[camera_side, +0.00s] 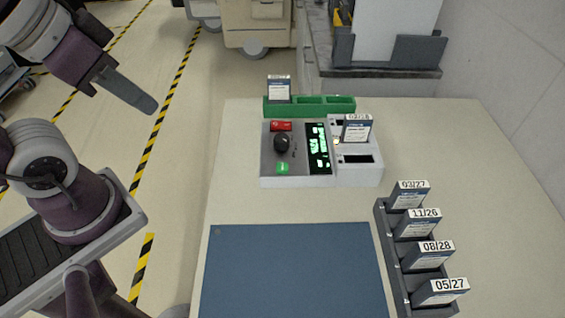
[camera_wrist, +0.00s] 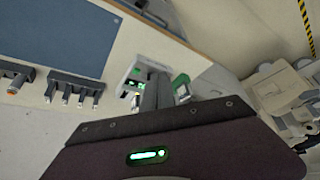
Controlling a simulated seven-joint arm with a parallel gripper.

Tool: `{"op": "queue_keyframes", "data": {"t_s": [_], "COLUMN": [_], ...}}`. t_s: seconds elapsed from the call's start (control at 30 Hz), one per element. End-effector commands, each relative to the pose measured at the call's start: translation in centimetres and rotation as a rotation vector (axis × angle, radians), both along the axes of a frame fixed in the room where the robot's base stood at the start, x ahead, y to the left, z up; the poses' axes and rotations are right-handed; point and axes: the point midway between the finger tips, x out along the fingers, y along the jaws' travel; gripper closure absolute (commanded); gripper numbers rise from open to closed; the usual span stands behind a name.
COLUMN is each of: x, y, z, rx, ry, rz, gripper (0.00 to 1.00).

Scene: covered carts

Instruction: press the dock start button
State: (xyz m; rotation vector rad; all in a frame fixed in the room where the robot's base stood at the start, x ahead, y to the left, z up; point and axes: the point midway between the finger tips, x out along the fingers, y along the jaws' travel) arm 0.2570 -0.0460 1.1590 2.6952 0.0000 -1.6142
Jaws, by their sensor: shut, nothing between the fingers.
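The dock (camera_side: 266,160) is a grey box on the pale table, with a dark display (camera_side: 318,148) of green marks, a black knob (camera_side: 282,142), a green button (camera_side: 282,168) at its front and a red button (camera_side: 281,126) at its back. Its right part holds an upright labelled card (camera_side: 357,128). In the wrist view the dock (camera_wrist: 135,72) is partly hidden behind my fingers. My gripper (camera_side: 149,105) is shut and empty, left of the dock and raised, apart from it. Its closed fingers also show in the wrist view (camera_wrist: 158,82).
A green holder (camera_side: 310,106) with one card stands behind the dock. A dark rack (camera_side: 388,250) of several dated cards is at the right. A blue mat (camera_side: 290,270) lies in front. A beige cart (camera_side: 255,25) stands beyond the table. The table between dock and mat is clear.

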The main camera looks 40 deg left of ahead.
Motion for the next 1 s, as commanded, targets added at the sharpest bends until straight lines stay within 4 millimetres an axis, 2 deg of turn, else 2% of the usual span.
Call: {"op": "queue_keyframes", "data": {"t_s": [0.77,0.87,0.97,1.0], "x": [0.2,1.6,4.9,6.7], "y": [0.1,1.2,3.3,4.2], "z": [0.0,0.3,1.1,1.6], "rx": [0.006,0.061,0.181,0.240], "ry": [-0.003,-0.034,-0.107,-0.148], "rz": [0.000,-0.007,-0.041,-0.068], "gripper": [1.00,1.00,1.00,1.00]}}
